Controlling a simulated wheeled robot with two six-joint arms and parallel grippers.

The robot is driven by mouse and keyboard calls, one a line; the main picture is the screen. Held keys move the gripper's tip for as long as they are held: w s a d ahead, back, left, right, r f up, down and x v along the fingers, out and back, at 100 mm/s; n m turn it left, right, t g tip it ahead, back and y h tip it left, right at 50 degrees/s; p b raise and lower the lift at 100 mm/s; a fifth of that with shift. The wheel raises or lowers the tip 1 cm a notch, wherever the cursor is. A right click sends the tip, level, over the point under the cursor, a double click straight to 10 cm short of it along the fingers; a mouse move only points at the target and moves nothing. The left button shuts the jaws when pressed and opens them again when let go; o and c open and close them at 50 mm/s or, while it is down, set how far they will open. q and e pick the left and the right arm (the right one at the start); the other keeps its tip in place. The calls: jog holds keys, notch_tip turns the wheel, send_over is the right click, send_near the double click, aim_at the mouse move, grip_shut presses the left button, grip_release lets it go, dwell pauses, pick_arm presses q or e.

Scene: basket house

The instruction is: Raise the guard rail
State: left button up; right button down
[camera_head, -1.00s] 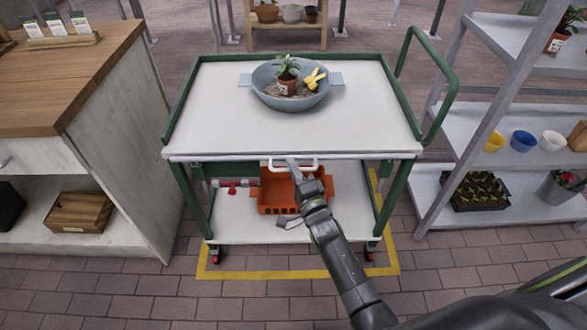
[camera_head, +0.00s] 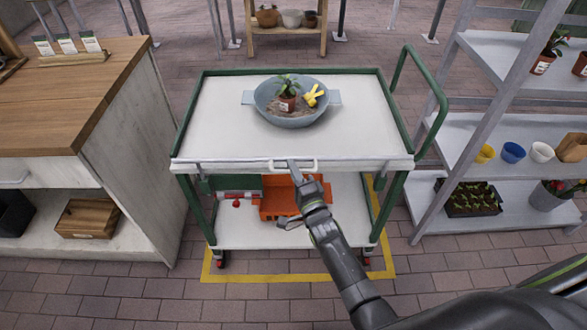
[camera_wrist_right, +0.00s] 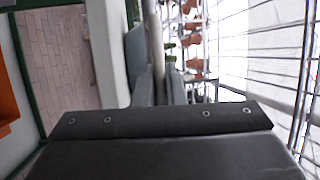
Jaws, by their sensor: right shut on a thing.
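The guard rail (camera_head: 225,166) is a thin white bar along the near edge of the green-framed cart's white top (camera_head: 215,120). A small white handle (camera_head: 312,165) sits at its middle. In the head view my right gripper (camera_head: 294,169) reaches up from below and is shut on this handle. The rail lies about level with the tray's front edge. My left gripper is not in view.
An orange crate (camera_head: 272,207) sits on the lower shelf. A wooden counter (camera_head: 75,95) is left, metal shelves (camera_head: 480,130) right.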

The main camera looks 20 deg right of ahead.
notch_tip(320, 180, up, 2)
jog(key=shift+w+p, duration=0.1)
jog(key=shift+p, duration=0.45)
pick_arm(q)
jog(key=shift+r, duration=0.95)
pick_arm(e)
jog(key=c, duration=1.5)
grip_release()
jog(key=shift+r, duration=0.1)
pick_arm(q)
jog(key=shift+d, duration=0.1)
pick_arm(e)
jog(key=shift+f, duration=0.25)
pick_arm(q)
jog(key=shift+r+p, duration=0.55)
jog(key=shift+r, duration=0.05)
pick_arm(e)
jog(key=v, duration=1.7)
jog(key=shift+s, duration=0.3)
jog(key=shift+f, duration=0.1)
